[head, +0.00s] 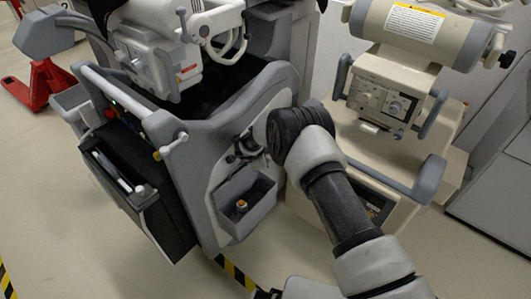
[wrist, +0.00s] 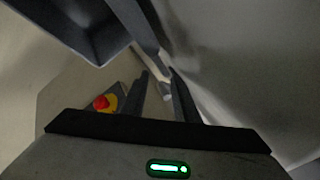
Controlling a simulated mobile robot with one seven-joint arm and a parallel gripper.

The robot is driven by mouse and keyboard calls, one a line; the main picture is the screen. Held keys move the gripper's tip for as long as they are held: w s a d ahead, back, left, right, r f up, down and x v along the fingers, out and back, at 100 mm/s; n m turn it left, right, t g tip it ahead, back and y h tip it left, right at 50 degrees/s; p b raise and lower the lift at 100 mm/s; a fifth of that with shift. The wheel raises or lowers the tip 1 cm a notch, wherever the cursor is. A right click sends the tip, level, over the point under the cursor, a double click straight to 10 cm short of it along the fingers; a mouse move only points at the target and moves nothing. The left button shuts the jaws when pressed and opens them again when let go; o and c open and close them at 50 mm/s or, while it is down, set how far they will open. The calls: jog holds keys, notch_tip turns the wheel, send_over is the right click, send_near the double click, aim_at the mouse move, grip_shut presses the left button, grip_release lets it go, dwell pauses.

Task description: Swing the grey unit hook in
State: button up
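The grey unit (head: 230,110) stands at the centre of the head view. My arm reaches its near side, and my gripper (head: 243,150) is close to that panel above a small grey bin. In the wrist view my gripper (wrist: 159,72) has its two dark fingers apart, with a gap between them. A small pale piece (wrist: 166,90) shows in the gap; it may be part of the hook, but I cannot tell. I cannot make out the hook clearly in the head view, where my wrist and gripper cover part of the panel. No grip on anything is visible.
The grey bin (head: 236,216) juts from the panel below my gripper and also shows in the wrist view (wrist: 75,25). A red knob on yellow (wrist: 103,102) lies left of the fingers. A beige unit (head: 410,135) stands close on the right. Floor is free in front.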

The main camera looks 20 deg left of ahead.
jog(key=shift+w+d+r, duration=0.15)
jog(key=shift+w+r, duration=0.05)
jog(key=p+v, duration=0.2)
jog(key=v, duration=1.5)
jog(key=shift+s, duration=0.25)
